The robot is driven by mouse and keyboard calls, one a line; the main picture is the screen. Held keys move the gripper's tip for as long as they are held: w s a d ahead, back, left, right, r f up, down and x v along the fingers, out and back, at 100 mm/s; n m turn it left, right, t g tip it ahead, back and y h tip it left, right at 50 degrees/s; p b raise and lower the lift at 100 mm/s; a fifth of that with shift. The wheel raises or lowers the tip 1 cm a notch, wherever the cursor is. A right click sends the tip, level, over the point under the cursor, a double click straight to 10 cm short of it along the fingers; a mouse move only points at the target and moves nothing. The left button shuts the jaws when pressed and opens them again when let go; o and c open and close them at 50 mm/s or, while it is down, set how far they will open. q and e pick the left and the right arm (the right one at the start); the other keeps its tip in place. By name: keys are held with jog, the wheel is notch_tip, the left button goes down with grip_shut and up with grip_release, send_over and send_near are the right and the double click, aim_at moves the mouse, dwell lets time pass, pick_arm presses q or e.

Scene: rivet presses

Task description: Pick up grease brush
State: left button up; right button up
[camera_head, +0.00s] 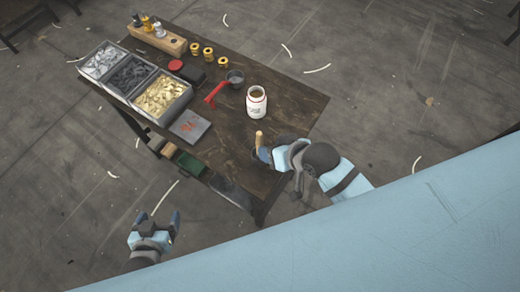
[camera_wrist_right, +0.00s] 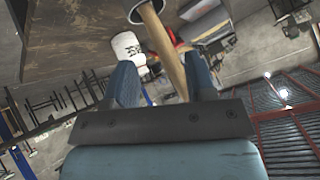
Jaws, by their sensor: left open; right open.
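The grease brush (camera_head: 259,138) shows as a pale wooden handle standing up near the table's right front edge. The bristles are hidden. My right gripper (camera_wrist_right: 160,78) is open around the handle; I cannot tell whether a finger touches it. In the head view this gripper (camera_head: 268,152) hides part of the brush. My left gripper (camera_head: 154,226) is open and empty, off the table at the lower left.
A white jar (camera_head: 257,107) stands just behind the brush. The table's front right is mostly bare.

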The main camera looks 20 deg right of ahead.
jog(key=a+r+m+g+b, duration=0.1)
jog(key=a+r+g, duration=0.2)
jog(key=r, duration=0.3)
jog(key=a+r+g+b, duration=0.1)
jog(key=a+r+g, duration=0.2)
jog(key=r, duration=0.2)
notch_tip(320, 180, up, 3)
jog(key=m+g+h, duration=0.2)
jog(key=m+h, duration=0.3)
jog(key=m, duration=0.1)
send_over(259, 140)
jog(key=w, duration=0.1)
jog(key=shift+w+f, duration=0.2)
jog(key=shift+w, duration=0.05)
notch_tip(259, 140, down, 8)
jog(key=shift+r, duration=0.1)
jog(key=f, duration=0.5)
jog(key=shift+s+d+f, duration=0.2)
jog(key=shift+s+f, duration=0.15)
grip_shut()
